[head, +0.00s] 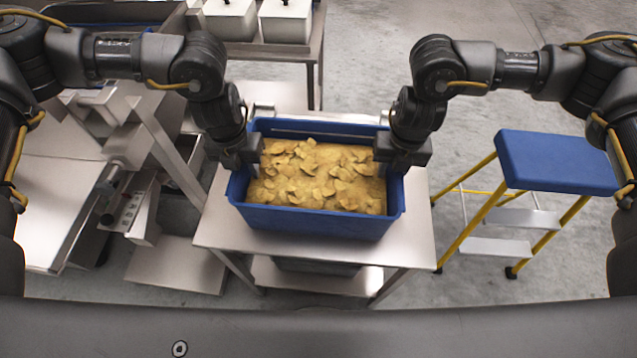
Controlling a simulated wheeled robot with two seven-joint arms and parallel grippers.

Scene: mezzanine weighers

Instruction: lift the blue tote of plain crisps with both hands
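The blue tote (315,221) is filled with yellow plain crisps (318,177) and stands on a steel table (415,240). My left gripper (243,160) is at the tote's left end wall, and my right gripper (400,158) is at its right end wall. Both reach down over the rim from above. The fingertips are partly hidden by the gripper bodies and the rim, so I cannot tell whether either is closed on the wall. The tote looks level, and its base appears to be on the tabletop.
A step stool (556,160) with a blue top and yellow legs stands right of the table. Steel machinery (60,190) is close on the left. White containers (285,18) stand on a bench behind. A dark tote (315,266) is on the table's lower shelf. Open floor shows at the right.

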